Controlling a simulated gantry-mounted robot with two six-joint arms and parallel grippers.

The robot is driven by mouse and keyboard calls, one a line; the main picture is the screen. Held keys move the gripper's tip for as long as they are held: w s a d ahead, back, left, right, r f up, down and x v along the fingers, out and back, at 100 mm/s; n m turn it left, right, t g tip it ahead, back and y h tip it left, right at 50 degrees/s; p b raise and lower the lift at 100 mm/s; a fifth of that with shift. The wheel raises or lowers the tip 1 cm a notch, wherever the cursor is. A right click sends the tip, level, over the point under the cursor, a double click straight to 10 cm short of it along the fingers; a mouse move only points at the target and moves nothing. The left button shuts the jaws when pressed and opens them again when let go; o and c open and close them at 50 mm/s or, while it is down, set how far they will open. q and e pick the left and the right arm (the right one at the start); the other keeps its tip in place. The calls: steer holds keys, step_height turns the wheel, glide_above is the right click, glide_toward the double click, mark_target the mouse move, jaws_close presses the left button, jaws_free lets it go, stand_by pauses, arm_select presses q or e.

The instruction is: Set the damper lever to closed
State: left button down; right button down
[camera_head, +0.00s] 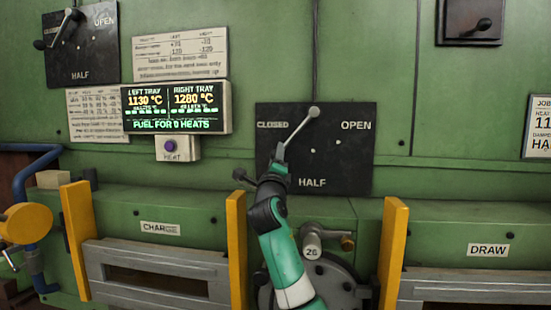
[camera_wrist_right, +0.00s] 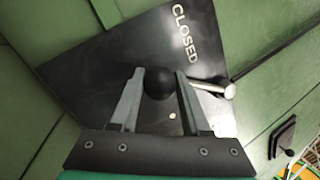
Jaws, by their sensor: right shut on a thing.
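The damper lever (camera_head: 298,132) is on a black plate (camera_head: 355,165) marked CLOSED at left, OPEN at right and HALF at the bottom. It slants down and left from its silver hub, its lower end below the CLOSED label. My right gripper (camera_head: 278,158) is at that lower end and partly hides it. In the right wrist view, the lever's black ball knob (camera_wrist_right: 159,82) sits between the two fingers (camera_wrist_right: 154,95), which are shut on it. The CLOSED label and the silver hub (camera_wrist_right: 228,91) show beyond. My left gripper is out of view.
A second, similar plate with a lever (camera_head: 60,28) is at upper left. A lit tray display (camera_head: 175,108) and the HEAT button box (camera_head: 177,148) are left of the main plate.

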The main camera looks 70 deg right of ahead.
steer(key=shift+c, duration=1.9)
jaws_free()
steer(key=shift+w+r, duration=0.1)
steer(key=shift+w, duration=0.05)
steer(key=shift+a, duration=0.1)
steer(key=p+v, duration=0.1)
steer(key=v, duration=1)
steer(key=shift+a, duration=0.25)
steer(key=shift+p, duration=0.3)
